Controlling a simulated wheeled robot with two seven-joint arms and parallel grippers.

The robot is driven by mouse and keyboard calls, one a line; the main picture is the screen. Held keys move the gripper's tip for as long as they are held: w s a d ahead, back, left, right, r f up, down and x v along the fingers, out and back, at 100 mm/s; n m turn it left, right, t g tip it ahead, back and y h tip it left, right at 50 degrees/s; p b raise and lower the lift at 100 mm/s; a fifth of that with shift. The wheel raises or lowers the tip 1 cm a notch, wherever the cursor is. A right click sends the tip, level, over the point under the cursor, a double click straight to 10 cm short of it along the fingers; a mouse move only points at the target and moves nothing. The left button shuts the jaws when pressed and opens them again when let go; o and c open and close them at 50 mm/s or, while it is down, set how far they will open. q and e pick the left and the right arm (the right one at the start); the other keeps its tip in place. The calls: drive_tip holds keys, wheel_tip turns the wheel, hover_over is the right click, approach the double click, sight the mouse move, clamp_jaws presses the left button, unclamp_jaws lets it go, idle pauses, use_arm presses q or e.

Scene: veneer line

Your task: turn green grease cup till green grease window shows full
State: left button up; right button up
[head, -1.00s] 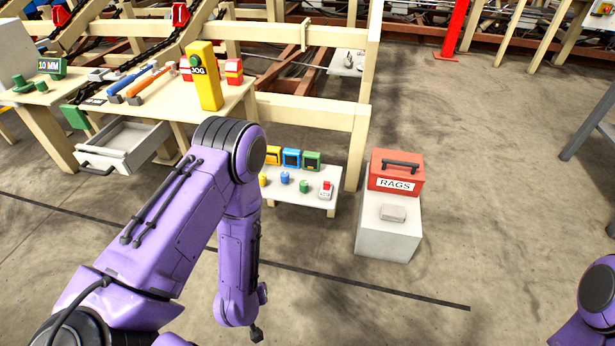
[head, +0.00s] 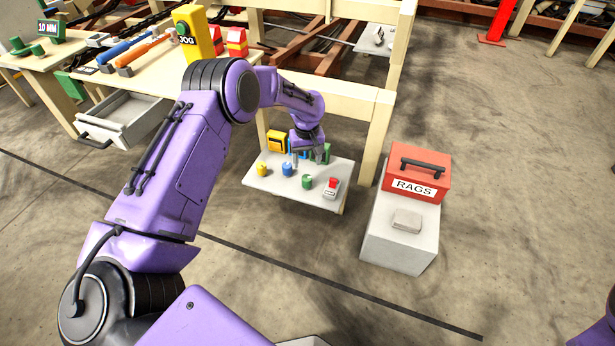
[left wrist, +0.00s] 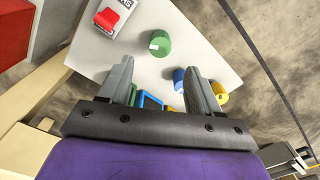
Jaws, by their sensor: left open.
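The green grease cup (head: 307,182) stands on a small white shelf (head: 272,183), in front of the gauge boxes. It also shows in the left wrist view (left wrist: 160,43), just beyond my fingertips, with a pale mark on it. My left gripper (head: 309,157) is open and empty above the back of the shelf, its fingers apart and not touching the cup. The fingertips also show in the left wrist view (left wrist: 159,68). The green grease window box (head: 327,156) is mostly behind my left gripper, so its reading is hidden. My right gripper is out of view.
A yellow cup (head: 262,169) and a blue cup (head: 287,169) stand left of the green one. A red-topped switch (head: 331,188) is on its right. The yellow box (head: 278,141) stands behind. A red RAGS box (head: 416,172) is farther right; floor lies between.

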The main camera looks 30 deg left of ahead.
sight(307, 178)
use_arm(q)
wheel_tip(307, 178, down, 9)
drive_tip(key=b, duration=0.2)
drive_tip(key=shift+f+b, duration=0.15)
drive_tip(key=shift+b, duration=0.2)
drive_tip(key=shift+c, duration=0.3)
drive_tip(key=c, duration=1)
